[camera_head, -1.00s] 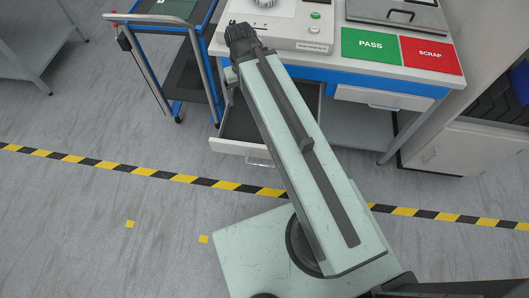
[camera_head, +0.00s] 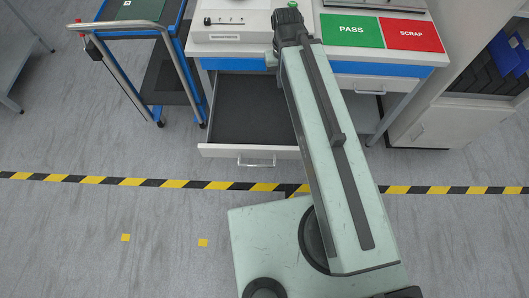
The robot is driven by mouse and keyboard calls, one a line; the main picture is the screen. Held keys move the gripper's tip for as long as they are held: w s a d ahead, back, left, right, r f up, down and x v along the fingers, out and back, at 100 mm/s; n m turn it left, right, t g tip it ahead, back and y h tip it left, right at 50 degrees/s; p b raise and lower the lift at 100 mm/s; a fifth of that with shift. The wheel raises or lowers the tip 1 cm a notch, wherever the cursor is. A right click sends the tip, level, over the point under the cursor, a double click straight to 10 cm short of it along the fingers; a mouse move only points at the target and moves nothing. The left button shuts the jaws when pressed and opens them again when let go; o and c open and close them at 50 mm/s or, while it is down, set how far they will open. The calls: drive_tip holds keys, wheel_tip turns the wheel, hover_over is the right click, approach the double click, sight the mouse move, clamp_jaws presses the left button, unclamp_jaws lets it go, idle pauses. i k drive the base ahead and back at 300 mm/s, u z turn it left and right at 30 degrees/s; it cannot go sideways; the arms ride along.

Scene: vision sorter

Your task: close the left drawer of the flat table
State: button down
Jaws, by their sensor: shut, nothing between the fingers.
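The flat table (camera_head: 390,70) has a white top with a blue front edge. Its left drawer (camera_head: 222,151) is pulled out toward me, with an empty dark inside. Its white front and metal handle (camera_head: 257,163) face me, and the arm covers the drawer's right end. The right drawer (camera_head: 352,85) looks shut and is partly behind the arm. My gripper (camera_head: 288,17) is the dark end of my pale green arm, above the table's front part and beyond the open drawer's front. It is shut and empty; its fingertips are hard to make out.
A blue cart (camera_head: 152,27) with a grey handle stands left of the drawer. Green PASS (camera_head: 351,30) and red SCRAP (camera_head: 411,34) pads lie on the table. A light cabinet (camera_head: 435,122) stands at right. The floor before the drawer is clear, crossed by a striped line.

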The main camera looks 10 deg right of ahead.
sight(250, 117)
drive_tip(key=z, duration=0.05)
drive_tip(key=k, duration=2.1)
drive_tip(key=u, duration=1.4)
drive_tip(key=i, duration=1)
drive_tip(key=z, duration=0.05)
